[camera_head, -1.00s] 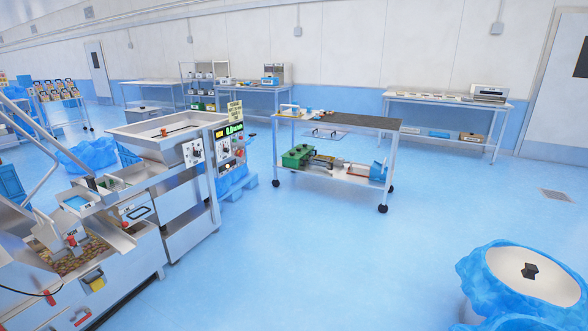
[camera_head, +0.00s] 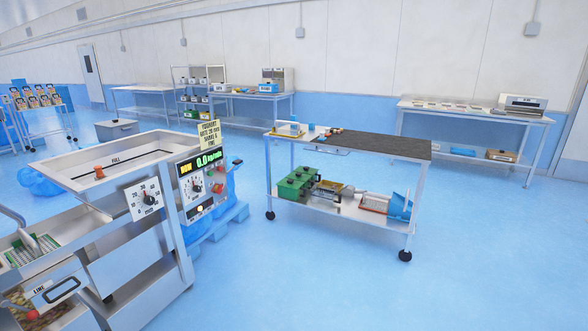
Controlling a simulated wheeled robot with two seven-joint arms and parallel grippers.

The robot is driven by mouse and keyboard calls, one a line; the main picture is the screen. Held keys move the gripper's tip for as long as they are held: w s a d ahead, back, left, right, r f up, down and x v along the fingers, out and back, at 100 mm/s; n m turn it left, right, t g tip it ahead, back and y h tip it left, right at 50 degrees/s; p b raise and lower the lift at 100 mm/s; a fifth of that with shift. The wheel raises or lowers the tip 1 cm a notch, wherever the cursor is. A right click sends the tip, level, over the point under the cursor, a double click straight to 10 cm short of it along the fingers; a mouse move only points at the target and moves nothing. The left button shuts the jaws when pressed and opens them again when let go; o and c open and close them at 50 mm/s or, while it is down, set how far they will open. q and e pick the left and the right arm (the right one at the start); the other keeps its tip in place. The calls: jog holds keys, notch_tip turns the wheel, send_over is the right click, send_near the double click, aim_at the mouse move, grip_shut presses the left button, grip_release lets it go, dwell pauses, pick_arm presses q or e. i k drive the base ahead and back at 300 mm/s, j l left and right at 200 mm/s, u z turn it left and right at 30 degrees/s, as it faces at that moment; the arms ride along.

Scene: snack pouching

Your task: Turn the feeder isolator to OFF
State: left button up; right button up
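The feeder (camera_head: 60,172) is a steel machine at the left, closer than anything else. Its control panel (camera_head: 206,203) faces me, with a lit green display (camera_head: 208,160) reading about 0.0 and a round dial (camera_head: 196,186) below it. Red controls (camera_head: 217,189) sit on the panel's right side. I cannot tell which control is the isolator or how it is set. A separate plate with a black-knobbed dial (camera_head: 149,198) is on the machine's front. A yellow sign (camera_head: 209,133) stands above the panel. Neither of my grippers is in view.
A wheeled cart (camera_head: 345,210) stands at centre right with a green box (camera_head: 296,184) on its lower shelf. Workbenches (camera_head: 470,112) line the back wall. The blue floor (camera_head: 310,285) in front of the cart is clear.

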aim_at(219, 189)
jog(key=i, duration=2.05)
